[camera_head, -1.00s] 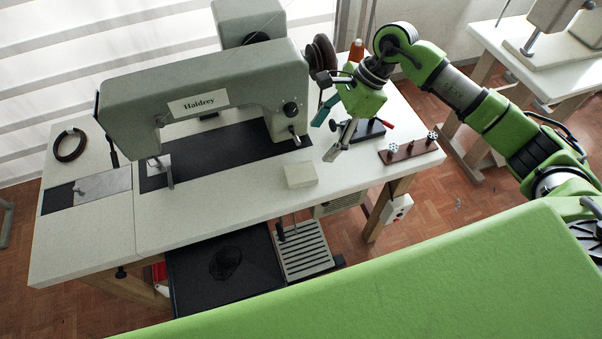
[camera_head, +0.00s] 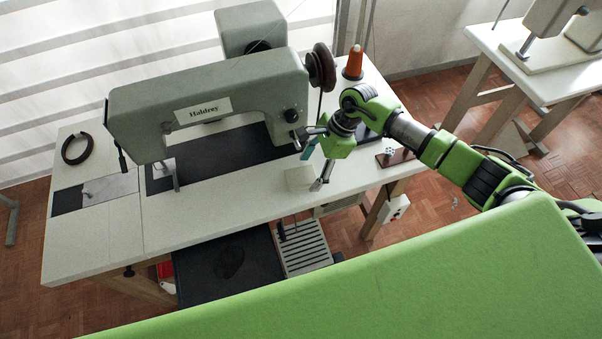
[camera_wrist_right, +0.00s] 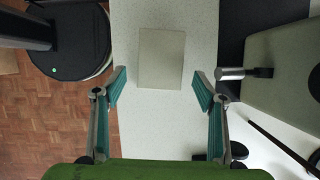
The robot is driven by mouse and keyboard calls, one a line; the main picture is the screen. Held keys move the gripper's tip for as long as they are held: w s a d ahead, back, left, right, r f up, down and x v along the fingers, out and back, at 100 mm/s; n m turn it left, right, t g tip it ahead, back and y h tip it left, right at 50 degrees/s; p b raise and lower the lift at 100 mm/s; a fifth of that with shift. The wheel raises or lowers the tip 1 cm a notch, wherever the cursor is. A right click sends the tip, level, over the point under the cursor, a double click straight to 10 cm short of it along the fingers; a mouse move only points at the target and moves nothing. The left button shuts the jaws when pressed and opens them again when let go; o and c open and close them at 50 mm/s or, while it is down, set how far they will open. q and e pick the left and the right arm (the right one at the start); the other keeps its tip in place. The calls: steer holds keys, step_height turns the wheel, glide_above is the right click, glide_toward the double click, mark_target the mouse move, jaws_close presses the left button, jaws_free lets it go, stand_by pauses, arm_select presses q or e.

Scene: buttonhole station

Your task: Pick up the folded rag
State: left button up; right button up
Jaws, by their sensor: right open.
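The folded rag (camera_head: 299,178) is a small cream rectangular block lying flat on the white table, near its front edge and right of the sewing machine's dark bed plate. In the right wrist view the rag (camera_wrist_right: 161,59) lies ahead of the fingertips, roughly centred between them. My right gripper (camera_head: 314,166) is just right of the rag in the head view, pointing down toward the table. In the wrist view the right gripper (camera_wrist_right: 160,86) has its teal-padded fingers wide apart with nothing between them. My left gripper is not in view.
The grey sewing machine (camera_head: 205,100) stands behind the rag. An orange-topped spool (camera_head: 354,62) is at the back right. A dark rack with small bobbins (camera_head: 397,157) is partly hidden behind my right arm. The tabletop left of the rag (camera_head: 215,200) is clear.

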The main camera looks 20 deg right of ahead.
steer(key=shift+a+f, duration=0.25)
steer(key=shift+f, duration=0.4)
steer(key=c, duration=1.1)
steer(key=shift+c, duration=0.2)
steer(key=shift+r, duration=0.1)
steer(key=shift+r+b, duration=0.45)
steer(key=shift+r, duration=0.05)
steer(key=s+d+r+b, duration=0.4)
steer(key=s+r+b, duration=0.1)
steer(key=s+r, duration=0.7)
steer(key=shift+s+b, duration=0.3)
steer(key=shift+s, duration=0.45)
steer(key=shift+o, duration=0.2)
